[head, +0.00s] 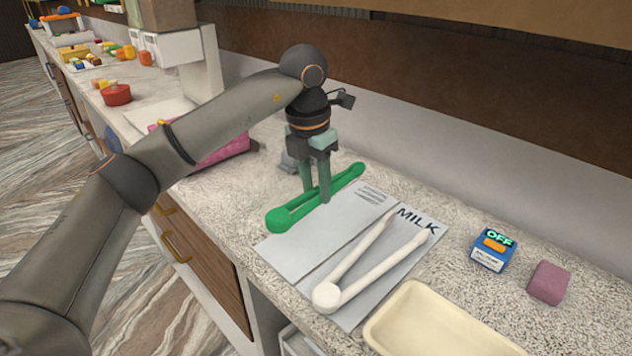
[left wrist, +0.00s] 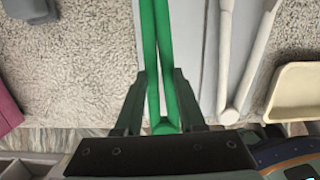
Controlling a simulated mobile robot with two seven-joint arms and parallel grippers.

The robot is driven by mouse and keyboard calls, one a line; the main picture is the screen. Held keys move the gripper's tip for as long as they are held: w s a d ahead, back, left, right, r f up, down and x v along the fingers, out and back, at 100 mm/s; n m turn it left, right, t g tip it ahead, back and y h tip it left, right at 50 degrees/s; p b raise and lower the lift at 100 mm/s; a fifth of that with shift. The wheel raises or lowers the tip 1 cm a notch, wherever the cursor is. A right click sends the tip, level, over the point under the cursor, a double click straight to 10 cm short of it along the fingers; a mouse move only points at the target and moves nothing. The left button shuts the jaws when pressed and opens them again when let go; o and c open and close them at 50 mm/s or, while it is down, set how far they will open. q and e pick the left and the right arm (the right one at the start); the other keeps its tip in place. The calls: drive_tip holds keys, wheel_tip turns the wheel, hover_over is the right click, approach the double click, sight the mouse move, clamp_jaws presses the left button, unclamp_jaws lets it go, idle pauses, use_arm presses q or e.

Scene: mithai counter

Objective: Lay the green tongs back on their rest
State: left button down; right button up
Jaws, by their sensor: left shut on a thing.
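My left gripper (head: 315,196) points down and is shut on the green tongs (head: 292,213), between their hinge end and their tips. The tongs are a long V shape, hinge end toward the counter's front edge. They are over the left edge of a pale grey board (head: 285,243); I cannot tell whether they touch it. In the left wrist view, the green tongs (left wrist: 151,50) run between the fingers (left wrist: 158,98), along the border of speckled counter and board. White tongs (head: 372,265) lie on the board's right half, marked MILK. My right gripper is not in view.
A cream tray (head: 435,325) stands right of the board. A blue box with an OFF sign (head: 493,248) and a pink block (head: 548,283) are farther right.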

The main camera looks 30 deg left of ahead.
use_arm(q)
wheel_tip(320, 180, down, 3)
drive_tip(key=shift+r+b, duration=0.15)
drive_tip(key=shift+b, duration=0.6)
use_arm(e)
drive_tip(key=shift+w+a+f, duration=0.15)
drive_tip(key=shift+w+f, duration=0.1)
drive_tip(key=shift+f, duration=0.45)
use_arm(q)
drive_tip(key=shift+f+b, duration=0.4)
drive_tip(key=shift+f, duration=0.55)
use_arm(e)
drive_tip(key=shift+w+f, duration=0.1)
use_arm(q)
drive_tip(key=shift+f, duration=0.35)
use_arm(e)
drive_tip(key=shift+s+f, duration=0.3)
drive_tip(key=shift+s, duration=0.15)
use_arm(q)
unclamp_jaws()
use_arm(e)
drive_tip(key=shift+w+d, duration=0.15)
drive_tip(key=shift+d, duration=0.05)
use_arm(q)
drive_tip(key=shift+r, duration=0.1)
